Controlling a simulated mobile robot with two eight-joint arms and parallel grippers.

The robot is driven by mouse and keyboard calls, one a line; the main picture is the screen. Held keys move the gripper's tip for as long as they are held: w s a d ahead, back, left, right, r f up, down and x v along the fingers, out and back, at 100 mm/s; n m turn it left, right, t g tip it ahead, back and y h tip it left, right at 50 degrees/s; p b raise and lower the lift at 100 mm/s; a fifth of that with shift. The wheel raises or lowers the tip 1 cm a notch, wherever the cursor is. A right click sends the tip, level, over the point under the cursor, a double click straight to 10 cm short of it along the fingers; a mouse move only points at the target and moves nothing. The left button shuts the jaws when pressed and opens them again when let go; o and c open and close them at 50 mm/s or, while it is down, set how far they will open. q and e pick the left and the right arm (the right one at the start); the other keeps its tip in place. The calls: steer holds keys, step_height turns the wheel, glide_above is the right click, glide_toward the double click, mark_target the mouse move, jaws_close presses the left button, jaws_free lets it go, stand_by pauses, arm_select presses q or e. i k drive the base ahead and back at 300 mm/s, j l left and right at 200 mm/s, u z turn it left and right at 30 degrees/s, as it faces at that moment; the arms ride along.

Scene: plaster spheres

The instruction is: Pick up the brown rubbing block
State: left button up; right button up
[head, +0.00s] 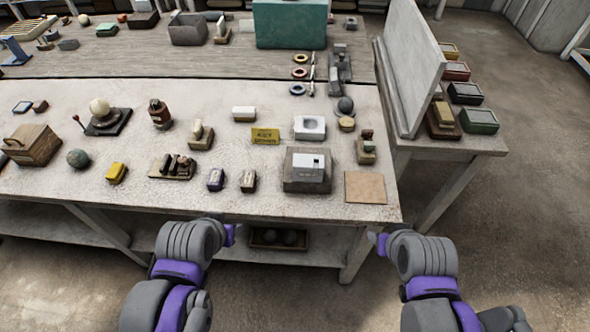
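A small dark brown block with a pale top (248,181), which looks like the brown rubbing block, stands near the front edge of the table. A similar dark blue block (216,179) stands just left of it, with a small gap. My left gripper (231,234) is in front of the table edge, below and apart from the brown block. My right gripper (377,240) is in front of the table's right front corner, apart from everything on top. Both grippers are mostly hidden behind my wrists, so their fingers cannot be made out.
Right of the brown block are a grey box-like block (307,183) and a flat tan square (365,188). Left are a stand with dark pieces (172,168) and a yellow block (117,173). A yellow sign (265,136) stands behind. A low tray (279,238) sits underneath.

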mark_target(249, 176)
steer(key=j+u, duration=0.15)
steer(key=j, duration=0.45)
steer(key=i+j+u, duration=0.15)
steer(key=j, duration=0.4)
steer(key=i+j+u, duration=0.15)
steer(key=j, duration=0.4)
steer(key=k, duration=0.05)
